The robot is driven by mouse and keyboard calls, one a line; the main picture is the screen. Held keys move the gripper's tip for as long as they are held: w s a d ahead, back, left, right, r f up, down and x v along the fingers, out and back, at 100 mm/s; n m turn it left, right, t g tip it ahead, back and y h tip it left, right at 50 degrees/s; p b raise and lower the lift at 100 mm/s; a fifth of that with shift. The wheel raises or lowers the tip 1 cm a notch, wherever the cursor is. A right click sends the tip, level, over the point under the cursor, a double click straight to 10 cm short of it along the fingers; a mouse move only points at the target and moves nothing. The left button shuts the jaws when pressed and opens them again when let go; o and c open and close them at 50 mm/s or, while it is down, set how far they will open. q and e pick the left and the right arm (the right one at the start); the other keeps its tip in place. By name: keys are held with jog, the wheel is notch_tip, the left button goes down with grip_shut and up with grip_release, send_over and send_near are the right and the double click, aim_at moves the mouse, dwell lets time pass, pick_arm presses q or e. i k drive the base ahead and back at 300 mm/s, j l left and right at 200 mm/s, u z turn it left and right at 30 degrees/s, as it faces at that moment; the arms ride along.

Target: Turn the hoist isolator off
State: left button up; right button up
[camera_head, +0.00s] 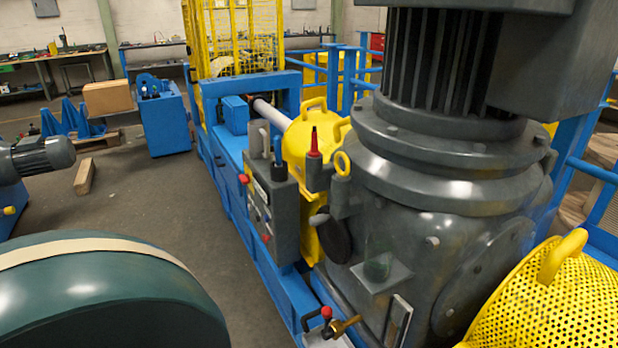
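No switch in the head view is clearly readable as the hoist isolator. A grey control box (284,215) stands upright on the blue machine frame near the middle, with a blue-handled lever (278,150) and a pale lever on its top. A red knob (243,178) sticks out at its left side, and small controls on its face are too small to read. A red pointed piece (313,146) stands just right of the box. Neither of my grippers is in view.
A large grey gear housing (440,195) fills the right, with a yellow perforated guard (560,300) in front. A brass valve (345,326) sits low at the front. A dark green rounded body (100,305) takes up the lower left. The floor (150,205) between is mostly clear.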

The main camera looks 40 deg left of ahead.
aim_at(245, 179)
jog(key=z, duration=10.65)
jog(key=i+j+z, duration=0.15)
jog(key=j+z, duration=0.15)
jog(key=i+j+z, duration=0.25)
jog(key=j+z, duration=0.3)
jog(key=j, duration=0.1)
